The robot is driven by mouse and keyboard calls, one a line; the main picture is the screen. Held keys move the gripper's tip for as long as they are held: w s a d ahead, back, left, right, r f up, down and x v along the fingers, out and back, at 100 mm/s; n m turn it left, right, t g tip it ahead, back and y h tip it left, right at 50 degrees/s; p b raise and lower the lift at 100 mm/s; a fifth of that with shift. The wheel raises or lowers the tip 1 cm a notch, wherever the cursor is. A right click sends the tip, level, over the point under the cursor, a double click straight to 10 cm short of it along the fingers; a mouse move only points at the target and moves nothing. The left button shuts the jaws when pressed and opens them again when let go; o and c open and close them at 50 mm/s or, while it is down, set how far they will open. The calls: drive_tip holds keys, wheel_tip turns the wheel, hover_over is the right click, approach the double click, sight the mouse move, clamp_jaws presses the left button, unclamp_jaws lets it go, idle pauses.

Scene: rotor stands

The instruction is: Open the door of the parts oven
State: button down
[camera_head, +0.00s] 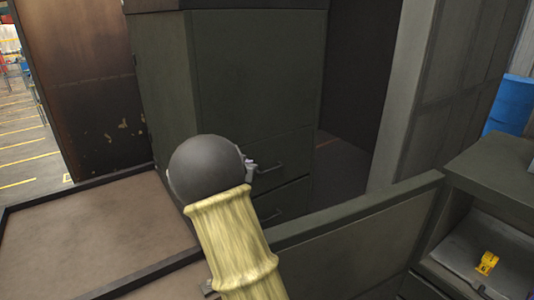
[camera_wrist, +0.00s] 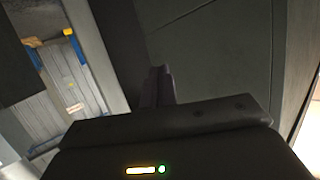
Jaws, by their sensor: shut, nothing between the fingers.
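A dark green cabinet (camera_head: 255,75) stands in the middle of the head view, with a flat front and two bar handles low on it. The upper handle (camera_head: 270,168) is just right of my wrist; the lower handle (camera_head: 272,215) is below it. I cannot tell for certain whether this cabinet is the parts oven. My gripper is mostly hidden behind my round dark wrist in the head view. In the wrist view my gripper (camera_wrist: 158,85) has its fingers together and empty, in front of a dark panel (camera_wrist: 215,45). Contact cannot be judged.
A low grey-green wall (camera_head: 350,235) crosses the front right. A bench (camera_head: 500,170) with an open recess holding a small yellow item (camera_head: 487,263) stands at right. A blue barrel (camera_head: 510,105) is behind it. A rimmed brown surface (camera_head: 100,235) lies at left, before a rusty panel (camera_head: 90,80).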

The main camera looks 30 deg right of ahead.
drive_tip(key=s+a+f+n+g+y, duration=0.1)
drive_tip(key=s+a+f+n+y, duration=0.2)
drive_tip(key=s+a+y, duration=0.45)
drive_tip(key=s+a+f+n+y, duration=0.2)
drive_tip(key=s+a+f+n, duration=0.15)
drive_tip(key=a, duration=0.65)
drive_tip(key=s+a+f+n+g+y, duration=0.1)
drive_tip(key=s+a+f+n+g, duration=0.1)
drive_tip(key=s, duration=0.7)
drive_tip(key=s+a+f+n+g, duration=0.2)
drive_tip(key=s+a+g, duration=0.1)
drive_tip(key=s, duration=0.7)
drive_tip(key=shift+s+a+y, duration=0.2)
drive_tip(key=shift+a+y, duration=0.15)
drive_tip(key=shift+a, duration=0.35)
